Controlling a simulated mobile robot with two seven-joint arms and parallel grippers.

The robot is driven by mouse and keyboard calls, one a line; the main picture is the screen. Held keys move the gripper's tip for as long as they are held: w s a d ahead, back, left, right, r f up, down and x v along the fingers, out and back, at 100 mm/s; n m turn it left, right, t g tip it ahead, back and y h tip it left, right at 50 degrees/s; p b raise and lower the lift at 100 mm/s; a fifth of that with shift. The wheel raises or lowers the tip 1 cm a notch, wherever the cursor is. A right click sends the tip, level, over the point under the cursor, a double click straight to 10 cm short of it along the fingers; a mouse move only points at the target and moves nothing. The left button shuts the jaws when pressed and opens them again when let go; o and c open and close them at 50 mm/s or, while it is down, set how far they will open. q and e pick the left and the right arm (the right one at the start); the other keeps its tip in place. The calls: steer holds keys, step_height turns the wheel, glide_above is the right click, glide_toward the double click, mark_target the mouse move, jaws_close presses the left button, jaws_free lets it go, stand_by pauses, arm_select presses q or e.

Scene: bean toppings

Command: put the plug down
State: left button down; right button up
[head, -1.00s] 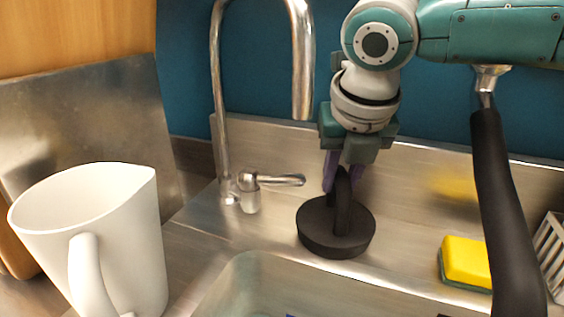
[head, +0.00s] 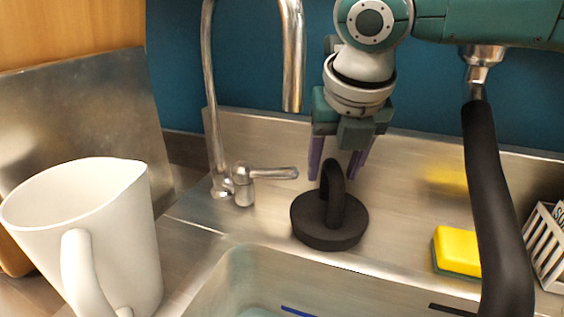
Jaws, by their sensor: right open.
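The black plug (head: 329,221) is a round disc with an upright loop handle. It sits flat on the steel ledge behind the sink basin. My right gripper (head: 336,173) is open above and around the top of the loop, with its purple fingers spread apart to either side. It appears to hold nothing. My left gripper is not in the head view.
The sink basin (head: 262,268) lies in front of the plug. A tap (head: 243,180) stands to its left, with a white jug (head: 90,235) further left. A yellow sponge (head: 457,250) and a white rack (head: 546,245) are at right.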

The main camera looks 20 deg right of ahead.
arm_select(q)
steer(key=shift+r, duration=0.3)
arm_select(e)
steer(key=shift+v, duration=1.15)
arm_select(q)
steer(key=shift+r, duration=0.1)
arm_select(e)
steer(key=s+a, duration=0.3)
steer(key=s, duration=0.8)
steer(key=shift+s, duration=0.25)
steer(key=shift+f, duration=0.1)
